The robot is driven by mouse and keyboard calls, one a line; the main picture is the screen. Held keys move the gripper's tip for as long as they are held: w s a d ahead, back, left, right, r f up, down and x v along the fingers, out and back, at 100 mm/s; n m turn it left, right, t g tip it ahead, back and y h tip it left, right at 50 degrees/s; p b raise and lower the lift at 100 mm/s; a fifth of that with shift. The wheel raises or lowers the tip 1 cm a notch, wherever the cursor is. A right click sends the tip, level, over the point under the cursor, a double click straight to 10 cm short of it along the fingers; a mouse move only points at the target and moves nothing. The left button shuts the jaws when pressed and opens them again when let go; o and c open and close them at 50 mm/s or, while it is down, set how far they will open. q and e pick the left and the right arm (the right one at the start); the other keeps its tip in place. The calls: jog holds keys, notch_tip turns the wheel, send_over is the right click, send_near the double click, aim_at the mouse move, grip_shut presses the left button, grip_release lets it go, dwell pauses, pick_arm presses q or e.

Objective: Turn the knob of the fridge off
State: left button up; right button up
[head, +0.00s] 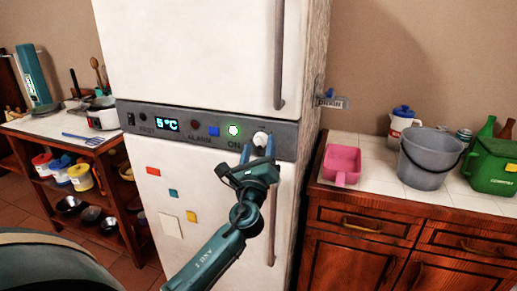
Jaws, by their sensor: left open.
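The white fridge (190,60) stands in the middle of the head view. A grey control panel (290,142) crosses it, with a 5°C display, an alarm light, a blue square and a lit green light above the word ON. The pale round knob (260,138) is at the panel's right part. My left gripper (259,150) is open, with its two blue fingertips pointing up at the knob, one on each side just below it. I cannot tell whether the fingers touch the knob. My right gripper is not in view.
Vertical handles of the upper door (279,60) and lower door (272,225) are close by. A counter (380,185) with a pink scoop (342,162), grey bucket (426,160) and green container (490,166) stands right. A shelf unit (60,125) with pots and utensils stands left.

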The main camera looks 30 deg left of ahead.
pick_arm(q)
jog(key=shift+c, duration=0.2)
jog(key=c, duration=0.9)
jog(key=shift+c, duration=0.2)
jog(key=shift+n, duration=0.3)
